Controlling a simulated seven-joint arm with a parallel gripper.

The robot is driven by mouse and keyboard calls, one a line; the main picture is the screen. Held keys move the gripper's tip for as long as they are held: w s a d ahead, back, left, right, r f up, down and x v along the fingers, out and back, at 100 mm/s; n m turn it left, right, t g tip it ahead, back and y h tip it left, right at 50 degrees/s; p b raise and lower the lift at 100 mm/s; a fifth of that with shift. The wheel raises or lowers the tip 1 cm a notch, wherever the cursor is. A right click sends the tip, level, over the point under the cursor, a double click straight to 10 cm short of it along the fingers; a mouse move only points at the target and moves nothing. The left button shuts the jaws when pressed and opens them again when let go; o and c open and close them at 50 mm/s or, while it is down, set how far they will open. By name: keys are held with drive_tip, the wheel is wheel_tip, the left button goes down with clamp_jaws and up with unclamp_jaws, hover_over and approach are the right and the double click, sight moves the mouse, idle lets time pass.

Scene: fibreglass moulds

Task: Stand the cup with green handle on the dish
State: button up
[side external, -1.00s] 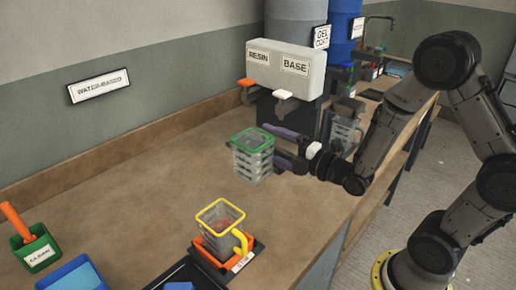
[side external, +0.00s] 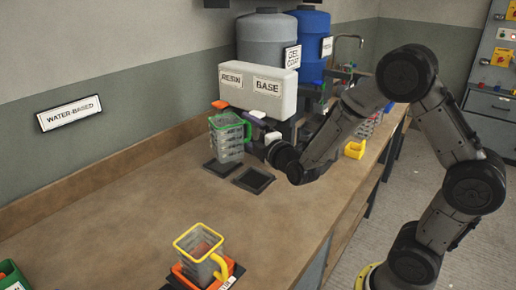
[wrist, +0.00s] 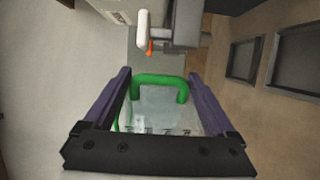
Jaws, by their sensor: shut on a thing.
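The clear cup with green rim and handle (side external: 228,142) is upright, held between the fingers of my gripper (wrist: 160,76). In the wrist view its green handle (wrist: 160,80) shows between the two purple fingers. In the side view the cup is close to a dark square dish (side external: 221,169), overlapping its back edge; I cannot tell the gap beneath the cup. A second dark square dish (side external: 254,180) lies to its right. The wrist view shows two dark squares (wrist: 243,62) to the right of the cup.
A white dispenser (side external: 258,90) marked RESIN and BASE stands just behind the cup; its orange and white spouts are near the rim. A yellow-handled cup (side external: 199,246) stands in an orange holder at the front. The bench between is clear.

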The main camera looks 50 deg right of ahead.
drive_tip(key=w+d+f+m+g+h, duration=0.3)
drive_tip(key=w+m+g+h, duration=0.1)
drive_tip(key=w+h, duration=0.2)
drive_tip(key=f+m+g+h, duration=0.1)
drive_tip(key=f, duration=0.1)
drive_tip(key=a+f+m+g+h, duration=0.1)
drive_tip(key=f+m+g, duration=0.1)
drive_tip(key=f, duration=0.1)
drive_tip(key=f+m+g+h, duration=0.2)
drive_tip(key=f, duration=0.1)
drive_tip(key=shift+w+a+f, duration=0.1)
drive_tip(key=shift+a, duration=0.2)
drive_tip(key=shift+s+f+g, duration=0.15)
drive_tip(key=shift+s+g, duration=0.1)
drive_tip(key=shift+g, duration=0.15)
drive_tip(key=s+d+r+m+g+h, duration=0.1)
drive_tip(key=s+d+r+m+g, duration=0.1)
drive_tip(key=s+g, duration=0.3)
drive_tip(key=s+r+m, duration=0.1)
drive_tip(key=s, duration=0.3)
drive_tip(key=shift+s+d+m+h, duration=0.3)
drive_tip(key=shift+s+d+m, duration=0.05)
drive_tip(key=shift+m, duration=0.05)
drive_tip(key=shift+s+r+g, duration=0.1)
drive_tip(key=shift+r+g, duration=0.2)
drive_tip(key=shift+g, duration=0.1)
drive_tip(key=shift+c, duration=0.7)
drive_tip(key=shift+f, duration=0.15)
